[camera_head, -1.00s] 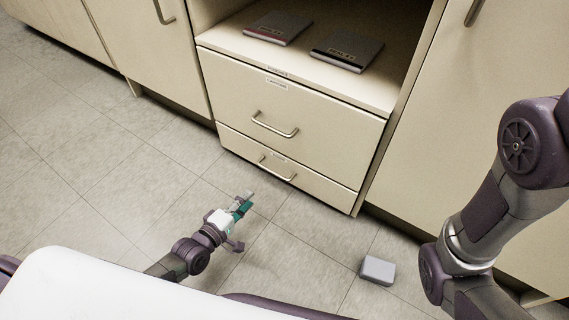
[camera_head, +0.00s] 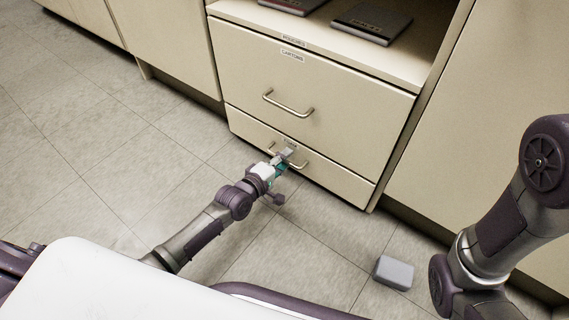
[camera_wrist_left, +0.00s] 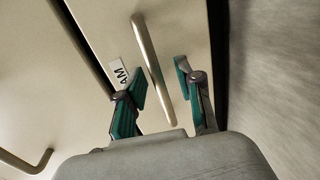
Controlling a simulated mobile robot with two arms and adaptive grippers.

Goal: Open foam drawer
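The foam drawer (camera_head: 334,178) is the low bottom drawer of the cream cabinet, and its front is shut. Its metal bar handle (camera_wrist_left: 152,70) runs between the fingers of my left gripper in the left wrist view. Part of its label, ending in "AM", shows beside the handle. My left gripper (camera_head: 284,158) is at the drawer handle in the head view and hides part of it. In the left wrist view the left gripper (camera_wrist_left: 160,88) is open, with a finger on each side of the bar and gaps visible. My right gripper is not in view.
The larger cartons drawer (camera_head: 310,90) above is shut and has its own handle (camera_head: 288,104). A grey box (camera_head: 394,272) lies on the floor at the right. Two flat books or boxes (camera_head: 372,21) lie on the open shelf. The floor before the drawer is otherwise clear.

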